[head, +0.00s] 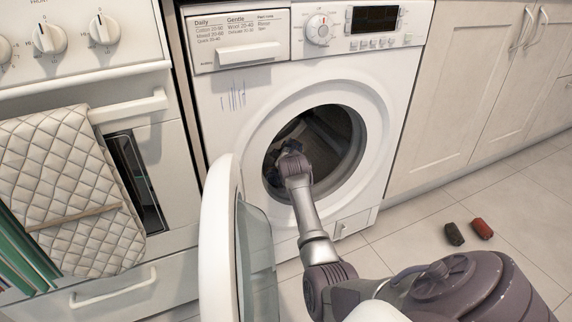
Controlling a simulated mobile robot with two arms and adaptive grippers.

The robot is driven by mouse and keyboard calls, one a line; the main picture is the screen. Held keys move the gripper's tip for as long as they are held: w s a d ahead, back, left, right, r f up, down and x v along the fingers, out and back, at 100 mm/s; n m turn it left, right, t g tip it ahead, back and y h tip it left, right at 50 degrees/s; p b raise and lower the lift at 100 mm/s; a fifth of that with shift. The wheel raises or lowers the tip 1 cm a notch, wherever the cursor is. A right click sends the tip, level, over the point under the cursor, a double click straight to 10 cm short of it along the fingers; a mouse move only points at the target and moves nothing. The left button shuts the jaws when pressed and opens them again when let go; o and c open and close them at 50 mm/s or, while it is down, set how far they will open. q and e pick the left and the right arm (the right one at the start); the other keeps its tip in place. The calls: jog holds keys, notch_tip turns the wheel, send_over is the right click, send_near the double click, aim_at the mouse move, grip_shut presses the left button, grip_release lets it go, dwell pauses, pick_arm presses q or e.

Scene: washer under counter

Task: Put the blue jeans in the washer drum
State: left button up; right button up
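The white washer (226,125) stands under the counter, and its round door (217,245) is swung wide open to the left. My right arm reaches in from the lower right, and its gripper (285,150) is inside the drum opening (341,129). A small patch of dark bluish cloth, which looks like the blue jeans (271,158), shows beside the gripper at the left inside the drum. Most of it is hidden by the gripper, the rim and shadow. The fingers are too dark and small to tell whether they are on the cloth. My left gripper is out of view.
An oven (150,112) with a quilted towel (62,190) on its handle stands left of the washer. Cream cabinets (466,75) run to the right. A dark green roll (454,234) and a red roll (482,229) lie on the tiled floor. The floor around them is clear.

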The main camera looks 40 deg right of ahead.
jog(key=shift+r, duration=0.15)
jog(key=shift+f, duration=0.65)
